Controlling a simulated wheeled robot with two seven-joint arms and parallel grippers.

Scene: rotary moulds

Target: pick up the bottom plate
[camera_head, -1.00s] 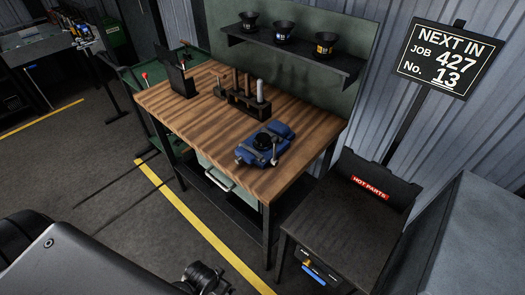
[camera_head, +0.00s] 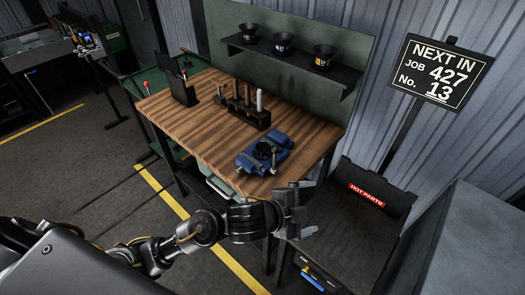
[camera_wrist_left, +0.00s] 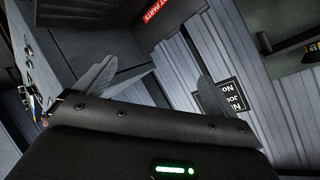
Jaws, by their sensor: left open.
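I cannot pick out a bottom plate for certain in either view. My left gripper (camera_head: 308,209) is open and empty, in front of the workbench's right front corner, near the left edge of the dark hot-parts table (camera_head: 350,240). Its two spread fingers also show in the left wrist view (camera_wrist_left: 155,85), with nothing between them. My right gripper is not in view.
A rack with upright tools (camera_head: 243,113) and a black stand (camera_head: 182,88) are on the bench. Several black cups (camera_head: 283,44) line the shelf above. A job sign (camera_head: 443,73) stands behind the hot-parts table. The bench's left front is clear.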

